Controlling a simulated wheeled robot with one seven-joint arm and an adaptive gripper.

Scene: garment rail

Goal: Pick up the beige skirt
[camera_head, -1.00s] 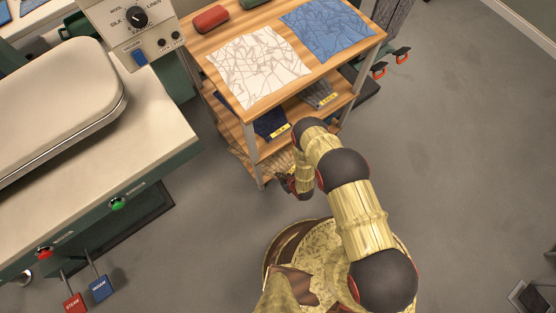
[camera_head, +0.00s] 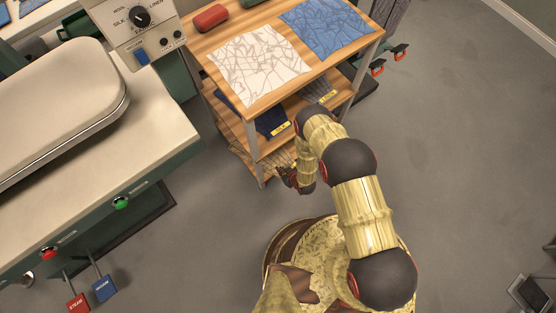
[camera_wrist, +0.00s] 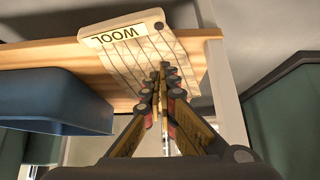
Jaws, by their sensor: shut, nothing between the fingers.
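The beige skirt (camera_wrist: 128,55), pleated with dark lines and a yellow WOOL label, lies at the edge of a wooden shelf in the wrist view. In the head view a beige striped piece (camera_head: 284,158) shows low on the cart, partly hidden by my arm. My gripper (camera_wrist: 164,70) is shut and empty, its fingertips in front of the skirt's lower right part. Whether the tips touch the cloth I cannot tell. In the head view my gripper (camera_head: 283,176) is beside the cart's lower shelf, its fingers hard to make out.
The cart's top (camera_head: 283,49) carries a white cloth (camera_head: 258,65) and a blue cloth (camera_head: 327,29). A navy garment (camera_head: 265,118) lies on the middle shelf. A blue bin (camera_wrist: 50,100) is left of my fingers.

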